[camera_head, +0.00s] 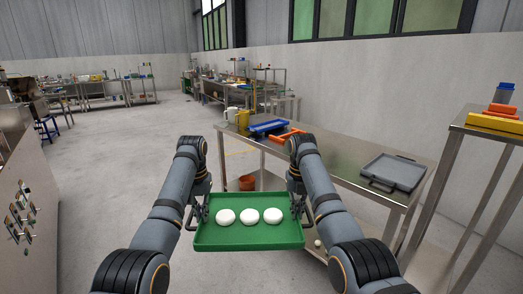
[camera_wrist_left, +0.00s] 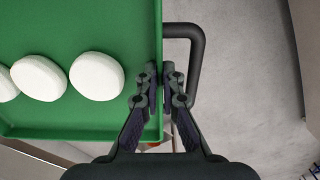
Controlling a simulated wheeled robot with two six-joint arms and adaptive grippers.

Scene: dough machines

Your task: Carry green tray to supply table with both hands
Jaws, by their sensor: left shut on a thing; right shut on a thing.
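The green tray (camera_head: 250,236) is held level between my two arms in the head view, with three white dough pieces (camera_head: 249,216) in a row on it. My left gripper (camera_head: 196,212) is at the tray's left end and my right gripper (camera_head: 299,203) is at its right end, both shut on it. In the left wrist view my left gripper (camera_wrist_left: 167,84) closes at the tray's edge (camera_wrist_left: 157,40), beside a dark handle (camera_wrist_left: 199,60). The steel supply table (camera_head: 345,169) stands ahead and to the right, apart from the tray.
A grey tray (camera_head: 393,172) lies on the right part of the steel table. A blue tray (camera_head: 268,127), an orange item (camera_head: 289,136) and yellow containers (camera_head: 243,118) are at its far left end. Another steel stand (camera_head: 490,130) is at the right. Open floor (camera_head: 130,150) lies to the left.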

